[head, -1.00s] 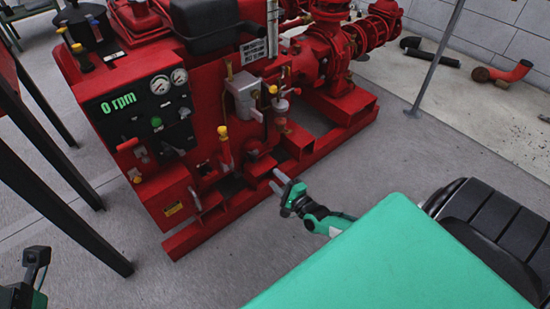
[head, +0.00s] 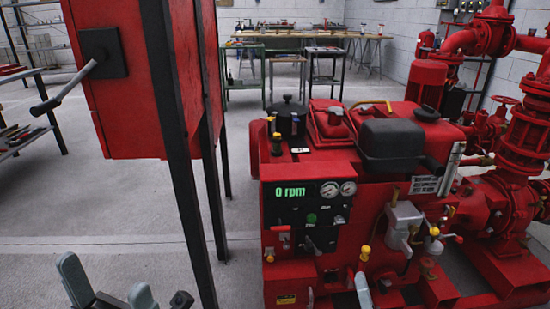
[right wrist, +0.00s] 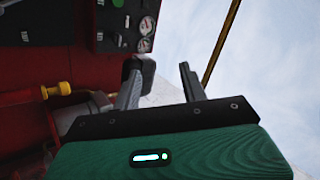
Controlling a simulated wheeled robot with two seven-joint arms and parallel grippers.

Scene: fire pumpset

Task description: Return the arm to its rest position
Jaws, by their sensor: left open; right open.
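My left gripper (head: 105,283) is at the bottom left of the head view, its two grey fingers spread apart with nothing between them. My right gripper (right wrist: 160,75) is in the right wrist view, with its fingers apart and nothing held. In the head view only a pale finger-like tip shows at the bottom edge, in front of the pump set, probably part of my right gripper. The red pump set (head: 430,235) stands at the right. Its control panel (head: 308,212) reads 0 rpm. Most of both arms is out of view.
A red cabinet (head: 125,120) with a lever handle on dark legs (head: 180,170) stands close at the left, near my left gripper. Workbenches (head: 310,36) stand at the back. Open grey floor (head: 60,215) lies at the left.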

